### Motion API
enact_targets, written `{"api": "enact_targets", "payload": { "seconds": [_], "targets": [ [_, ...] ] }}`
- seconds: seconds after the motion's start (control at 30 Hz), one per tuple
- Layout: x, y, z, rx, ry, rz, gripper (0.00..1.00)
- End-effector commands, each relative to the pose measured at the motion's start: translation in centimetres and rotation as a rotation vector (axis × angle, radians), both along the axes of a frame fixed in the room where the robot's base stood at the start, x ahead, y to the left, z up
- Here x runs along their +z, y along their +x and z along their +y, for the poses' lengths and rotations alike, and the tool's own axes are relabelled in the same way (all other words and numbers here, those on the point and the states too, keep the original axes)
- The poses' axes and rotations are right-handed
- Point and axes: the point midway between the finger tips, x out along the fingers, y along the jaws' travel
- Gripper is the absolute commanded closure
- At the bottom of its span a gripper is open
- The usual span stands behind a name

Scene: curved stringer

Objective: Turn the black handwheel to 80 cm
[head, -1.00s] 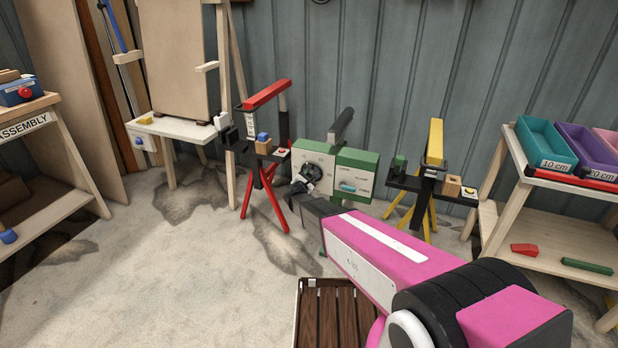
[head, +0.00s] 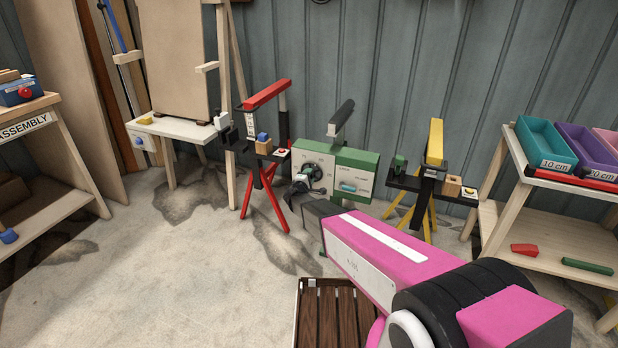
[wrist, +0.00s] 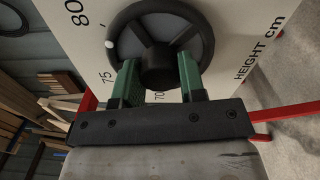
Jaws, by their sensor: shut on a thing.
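The black handwheel (wrist: 200,28) sits on a pale scale panel (wrist: 240,25) in the wrist view, with its dark hub (wrist: 158,68) facing me. My gripper (wrist: 158,64) has its two green fingers on either side of the hub, shut on the wheel. A white dot (wrist: 109,44) on the wheel's left side lies between the printed 75 and 80. In the head view the green-framed box (head: 360,158) carries this panel. My gripper (head: 308,183) partly hides the wheel there. A black bar (head: 342,113) stands on a post above the box.
A red stand (head: 265,95) is to the left of the box and a yellow stand (head: 436,145) to the right. A slatted wooden pallet (head: 335,315) lies on the floor in front. A shelf with bins (head: 545,150) stands at right.

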Motion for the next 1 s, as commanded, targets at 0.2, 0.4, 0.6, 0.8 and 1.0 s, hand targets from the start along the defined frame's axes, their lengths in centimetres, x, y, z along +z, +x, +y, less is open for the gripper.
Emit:
{"api": "enact_targets", "payload": {
  "seconds": [0.2, 0.4, 0.6, 0.8, 1.0],
  "targets": [
    [-0.07, -0.08, -0.01, 0.000, 0.081, -0.028, 0.86],
    [-0.07, -0.08, -0.01, 0.000, 0.113, -0.039, 0.86],
    [-0.07, -0.09, -0.01, 0.000, 0.120, -0.042, 0.86],
    [-0.08, -0.10, 0.00, 0.000, 0.119, -0.041, 0.86],
    [-0.06, -0.08, -0.01, 0.001, 0.118, -0.042, 0.37]
  ]
}}
